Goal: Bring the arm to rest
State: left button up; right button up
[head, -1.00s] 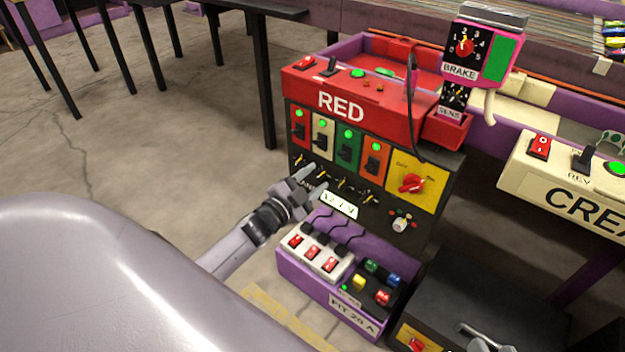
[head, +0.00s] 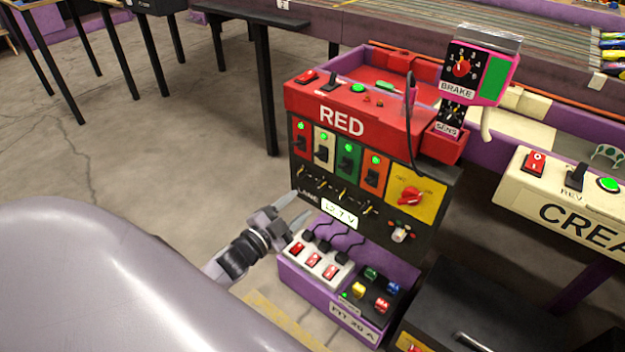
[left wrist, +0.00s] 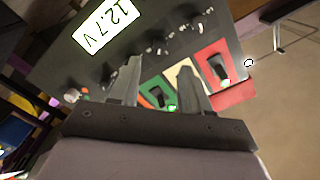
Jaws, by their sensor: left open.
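My left gripper (head: 296,207) is open and empty in the head view, just left of the black control panel (head: 423,222) under the red RED box (head: 372,125). In the left wrist view its two fingers (left wrist: 158,80) stand apart in front of the panel, with nothing between them but the panel behind. The panel has a row of coloured switch plates with green lights, a row of small toggles, a yellow plate with a red knob (head: 410,197), and a white display (head: 340,214) reading 12.7 V. My right gripper is not clearly visible in the head view.
A purple box (head: 312,286) with a white power strip (head: 318,265) stands below the panel, close to my gripper. A black box (head: 490,310) is at the lower right, and a cream control box (head: 545,190) is at the right. Open floor (head: 180,150) lies to the left.

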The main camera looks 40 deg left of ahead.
pick_arm(q)
jog(key=s+d+r+n+g+h, duration=0.35)
jog(key=s+d, duration=0.35)
jog(key=d, duration=0.5)
jog(key=s+d+r+n+g+h, duration=0.2)
jog(key=s+d+r+n, duration=0.2)
jog(key=s+d, duration=0.55)
jog(key=s+a+r+g+y+p, duration=0.1)
jog(key=r+p, duration=0.6)
jog(key=p, duration=0.8)
jog(key=s+a+r+g+y+p, duration=0.1)
jog(key=a+r+y+p, duration=0.2)
jog(key=p, duration=1.3)
notch_tip(320, 180, up, 5)
jog(key=a, duration=0.2)
jog(key=shift+s+a, duration=0.25)
jog(key=shift+a, duration=0.15)
pick_arm(e)
jog(key=s+d+r+h, duration=0.2)
jog(key=d+r, duration=0.3)
jog(key=r, duration=0.3)
jog(key=s+d+r+g+h, duration=0.1)
jog(key=s+d+r+h, duration=0.1)
jog(key=d+r, duration=0.3)
notch_tip(320, 180, up, 3)
jog(key=shift+s+f+h, duration=0.15)
jog(key=shift+s+h, duration=0.15)
pick_arm(q)
jog(key=shift+y, duration=0.25)
